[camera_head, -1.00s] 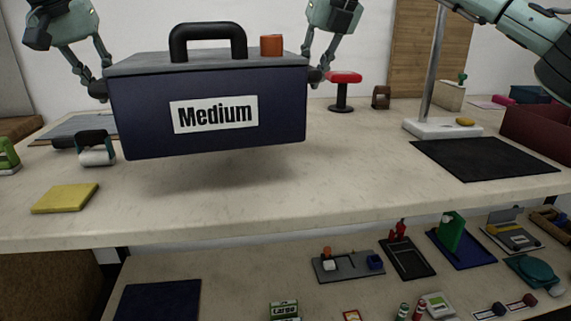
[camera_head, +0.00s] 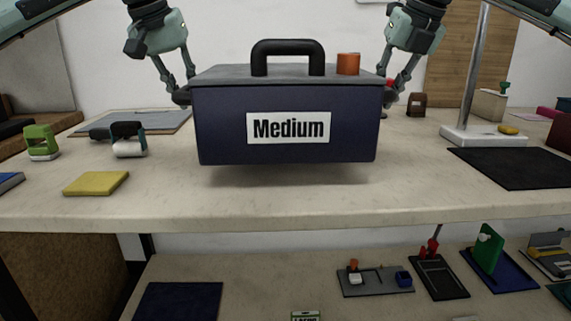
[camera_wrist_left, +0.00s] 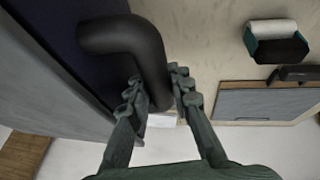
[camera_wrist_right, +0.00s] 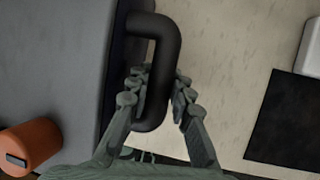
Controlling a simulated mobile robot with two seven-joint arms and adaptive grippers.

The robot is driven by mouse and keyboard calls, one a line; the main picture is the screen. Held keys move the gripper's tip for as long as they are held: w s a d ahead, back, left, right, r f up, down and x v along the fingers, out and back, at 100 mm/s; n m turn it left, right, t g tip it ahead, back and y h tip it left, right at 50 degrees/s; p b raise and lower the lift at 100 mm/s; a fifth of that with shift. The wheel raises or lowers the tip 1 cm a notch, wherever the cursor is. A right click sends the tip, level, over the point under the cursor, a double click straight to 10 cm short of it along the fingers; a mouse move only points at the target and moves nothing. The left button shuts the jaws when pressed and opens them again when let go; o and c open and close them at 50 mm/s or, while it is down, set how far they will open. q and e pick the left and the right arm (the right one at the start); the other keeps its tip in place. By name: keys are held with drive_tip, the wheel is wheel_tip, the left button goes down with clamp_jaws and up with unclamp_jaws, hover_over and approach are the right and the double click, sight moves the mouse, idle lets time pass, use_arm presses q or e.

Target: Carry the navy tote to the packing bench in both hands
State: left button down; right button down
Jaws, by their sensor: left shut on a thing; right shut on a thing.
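The navy tote (camera_head: 220,135) has a grey lid, a black top handle and a "Medium" label on its front. It hangs level a little above the pale bench (camera_head: 330,202), with a shadow beneath it. My left gripper (camera_head: 182,97) is at its left end, and the left wrist view shows the fingers shut around a black side handle (camera_wrist_left: 135,40). My right gripper (camera_head: 388,97) is at its right end, and the right wrist view shows the fingers shut around the other side handle (camera_wrist_right: 165,45). An orange cylinder (camera_head: 348,64) stands on the lid at the right.
A yellow pad (camera_head: 96,183), a tape dispenser (camera_head: 128,142) and a green item (camera_head: 41,142) are on the bench at left. A black mat (camera_head: 515,167) and a stand with a white base (camera_head: 483,136) are at right. A lower shelf (camera_head: 260,270) holds several small items.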

use_arm(q)
drive_tip(key=shift+a+r, duration=0.1)
drive_tip(key=shift+a, duration=0.05)
use_arm(e)
drive_tip(key=shift+d+r, duration=0.1)
drive_tip(key=shift+d, duration=0.05)
